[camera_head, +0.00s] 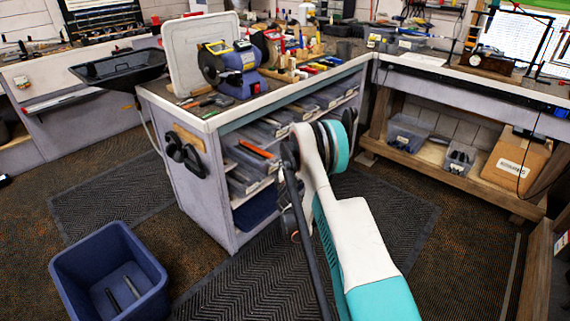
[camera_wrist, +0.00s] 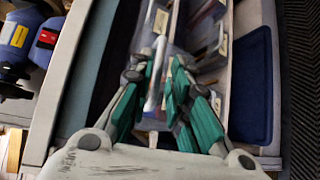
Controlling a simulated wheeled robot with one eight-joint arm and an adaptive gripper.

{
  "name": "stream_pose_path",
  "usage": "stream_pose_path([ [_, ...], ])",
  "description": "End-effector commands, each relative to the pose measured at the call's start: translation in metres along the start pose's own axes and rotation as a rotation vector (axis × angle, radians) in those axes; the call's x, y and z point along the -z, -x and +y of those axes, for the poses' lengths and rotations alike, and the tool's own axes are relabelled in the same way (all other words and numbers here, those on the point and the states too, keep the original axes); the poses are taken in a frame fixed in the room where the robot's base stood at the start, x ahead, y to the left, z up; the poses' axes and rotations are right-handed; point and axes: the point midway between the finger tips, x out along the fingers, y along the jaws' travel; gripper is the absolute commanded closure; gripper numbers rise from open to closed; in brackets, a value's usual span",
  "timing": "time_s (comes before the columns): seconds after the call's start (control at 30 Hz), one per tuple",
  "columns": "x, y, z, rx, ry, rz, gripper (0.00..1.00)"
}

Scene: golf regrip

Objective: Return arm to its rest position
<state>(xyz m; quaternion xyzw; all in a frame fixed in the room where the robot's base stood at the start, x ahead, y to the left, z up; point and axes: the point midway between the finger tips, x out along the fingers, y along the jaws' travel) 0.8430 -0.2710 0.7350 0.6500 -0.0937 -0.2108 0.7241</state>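My arm (camera_head: 355,240), white and teal, reaches up from the bottom of the head view in front of the workbench (camera_head: 190,200). My gripper's fingers cannot be made out there. In the wrist view my gripper (camera_wrist: 165,68) shows two green-padded fingers with a gap between the tips, and I see nothing clearly held. The fingers point along the bench's open shelves. A long dark rod (camera_head: 308,240) runs alongside my arm in the head view; I cannot tell whether it is part of me.
A blue bin (camera_head: 75,268) with two dark grips inside stands on the floor at lower left. A blue grinder (camera_head: 238,72) sits on the bench top; it also shows in the wrist view (camera_wrist: 18,40). A cardboard box (camera_head: 516,163) lies on the right shelf. Floor mats at right are clear.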

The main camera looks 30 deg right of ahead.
Motion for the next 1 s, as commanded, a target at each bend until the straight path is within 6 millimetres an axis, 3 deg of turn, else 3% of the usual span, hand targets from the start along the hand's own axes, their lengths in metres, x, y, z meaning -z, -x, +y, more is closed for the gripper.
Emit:
stream_pose_path([
  [0.2,0.000,0.019,0.000,0.000,0.001,0.000,0.83],
  [0.77,0.000,0.021,0.001,0.001,-0.002,0.000,0.83],
  [0.87,0.000,0.022,0.010,0.007,-0.019,-0.001,0.83],
  [1.0,0.002,0.026,0.041,0.033,-0.083,-0.004,0.83],
])
